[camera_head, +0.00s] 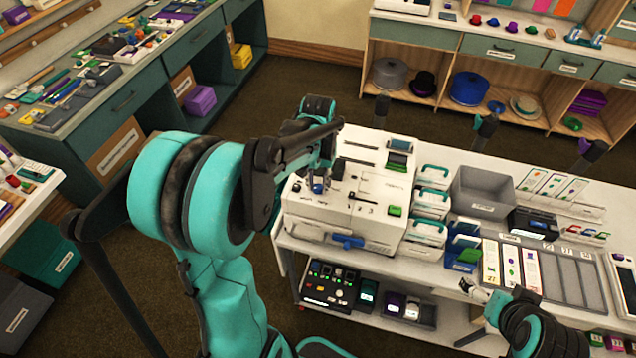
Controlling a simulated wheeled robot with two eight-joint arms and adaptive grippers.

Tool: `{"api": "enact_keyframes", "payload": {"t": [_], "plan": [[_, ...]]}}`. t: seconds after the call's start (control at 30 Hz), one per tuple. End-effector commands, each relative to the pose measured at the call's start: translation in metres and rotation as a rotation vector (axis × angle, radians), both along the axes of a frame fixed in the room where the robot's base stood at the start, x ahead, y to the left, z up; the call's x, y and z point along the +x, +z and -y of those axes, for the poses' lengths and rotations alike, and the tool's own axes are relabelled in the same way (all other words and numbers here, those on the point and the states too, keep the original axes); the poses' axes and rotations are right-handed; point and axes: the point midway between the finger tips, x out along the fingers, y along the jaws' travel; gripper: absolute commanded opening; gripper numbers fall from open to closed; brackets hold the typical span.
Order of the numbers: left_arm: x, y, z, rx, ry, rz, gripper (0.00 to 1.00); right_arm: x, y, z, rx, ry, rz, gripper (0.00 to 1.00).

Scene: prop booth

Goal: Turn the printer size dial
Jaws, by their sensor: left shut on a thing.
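The white printer (384,232) stands at the left end of the white table, with slots, a green button and a blue handle low on its front. My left gripper (324,180) reaches down onto the printer's top left part. It is shut on a small blue knob (318,188), which looks like the size dial. The fingers and arm hide part of the knob and its markings. My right gripper (478,291) is low at the table's front edge, away from the printer. It is small in view and its opening is unclear.
Right of the printer are teal-handled white cases (430,202), a grey bin (484,192), a dark device (532,223) and a sectioned card tray (545,268). A lower shelf holds a black button panel (329,287). Brown floor lies left of the table.

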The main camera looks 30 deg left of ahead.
Motion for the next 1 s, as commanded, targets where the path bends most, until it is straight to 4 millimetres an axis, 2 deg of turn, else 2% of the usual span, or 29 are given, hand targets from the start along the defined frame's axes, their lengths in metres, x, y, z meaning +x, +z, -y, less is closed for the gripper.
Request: {"api": "enact_keyframes", "payload": {"t": [0.37,0.4,0.43,0.47,0.8,0.87,1.0], "plan": [[0.000,0.000,0.000,0.000,-0.005,0.000,0.00,0.000,0.000,0.000,0.000,0.000,0.000,0.96],[0.000,0.000,0.000,0.000,-0.005,0.000,0.35,0.000,0.000,0.000,0.000,0.000,0.000,0.96],[0.000,0.000,0.000,0.000,-0.005,0.000,0.43,0.000,0.000,0.000,0.000,0.000,0.000,0.96],[0.000,0.000,0.000,0.000,-0.004,0.000,0.46,0.000,0.000,0.000,0.000,0.000,0.000,0.96],[0.000,0.003,0.000,0.000,-0.004,0.000,0.46,0.000,0.000,0.000,0.000,0.000,0.000,0.96],[0.000,0.009,0.000,0.000,-0.003,0.000,0.46,0.000,0.000,0.000,0.000,0.000,0.000,0.96],[-0.001,0.033,0.000,0.000,-0.004,0.000,0.46,0.000,0.000,0.000,0.000,0.000,0.000,0.96]]}}
